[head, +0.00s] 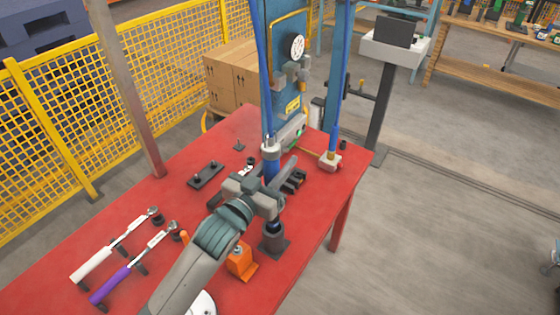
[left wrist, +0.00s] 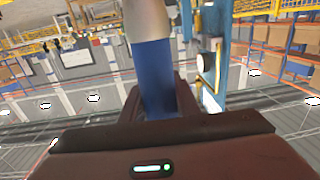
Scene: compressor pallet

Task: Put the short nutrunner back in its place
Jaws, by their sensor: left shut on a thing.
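My left gripper (head: 272,186) is shut on the blue body of an upright tool with a silver-grey top (head: 270,151), which appears to be the short nutrunner. A blue hose (head: 260,65) runs up from the tool's top. In the left wrist view the nutrunner (left wrist: 156,75) stands between the fingers, blue below and silver above. A dark grey stand with a round upright holder (head: 273,238) is on the red table just in front of the gripper. My right gripper is not in view.
The red table (head: 130,222) holds a white-handled wrench (head: 95,262), a purple-handled wrench (head: 112,285), a black plate with pegs (head: 206,175) and an orange block (head: 241,262). A second blue line ends at a pale block (head: 330,161). A blue column (head: 290,90) stands behind.

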